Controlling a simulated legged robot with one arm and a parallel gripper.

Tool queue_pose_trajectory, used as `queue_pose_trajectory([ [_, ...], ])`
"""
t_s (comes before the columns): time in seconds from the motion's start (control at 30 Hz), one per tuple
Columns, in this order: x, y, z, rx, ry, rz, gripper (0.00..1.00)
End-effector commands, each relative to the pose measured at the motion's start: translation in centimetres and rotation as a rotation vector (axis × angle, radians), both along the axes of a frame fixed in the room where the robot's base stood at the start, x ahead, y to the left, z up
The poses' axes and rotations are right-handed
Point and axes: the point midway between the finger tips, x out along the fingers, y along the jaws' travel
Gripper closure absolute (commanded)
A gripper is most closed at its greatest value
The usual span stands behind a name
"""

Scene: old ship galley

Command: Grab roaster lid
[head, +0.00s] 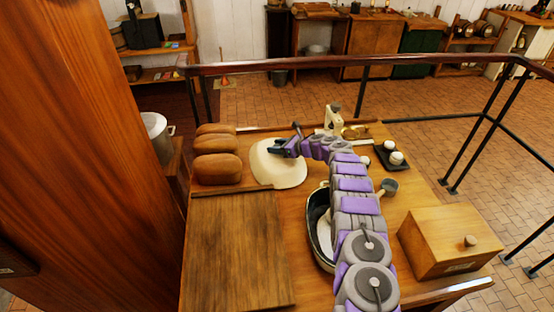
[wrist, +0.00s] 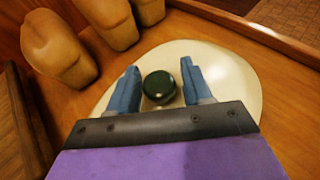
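The roaster lid is a cream oval lid (head: 279,172) lying on the wooden table, right of the bread loaves. In the wrist view the lid (wrist: 225,75) has a dark green round knob (wrist: 158,87) in its middle. My gripper (head: 273,148) is over the lid. In the wrist view my gripper (wrist: 160,85) has its two blue fingers apart, one on each side of the knob, with small gaps visible. The roaster pan (head: 317,215), dark with a pale rim, stands partly hidden under my arm.
Several bread loaves (head: 218,168) sit left of the lid. A dark cutting board (head: 235,250) lies in front of them. A wooden box (head: 448,240) with a knob stands at the right. A dark railing (head: 420,62) runs behind the table.

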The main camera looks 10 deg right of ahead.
Motion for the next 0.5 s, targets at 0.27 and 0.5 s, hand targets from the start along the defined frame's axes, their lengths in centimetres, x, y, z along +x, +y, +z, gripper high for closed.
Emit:
queue_pose_trajectory([
  [0.27, -0.01, -0.02, -0.02, 0.0, 0.0, 0.0, 0.77],
  [0.5, 0.01, -0.05, -0.03, 0.0, 0.0, -0.001, 1.0],
])
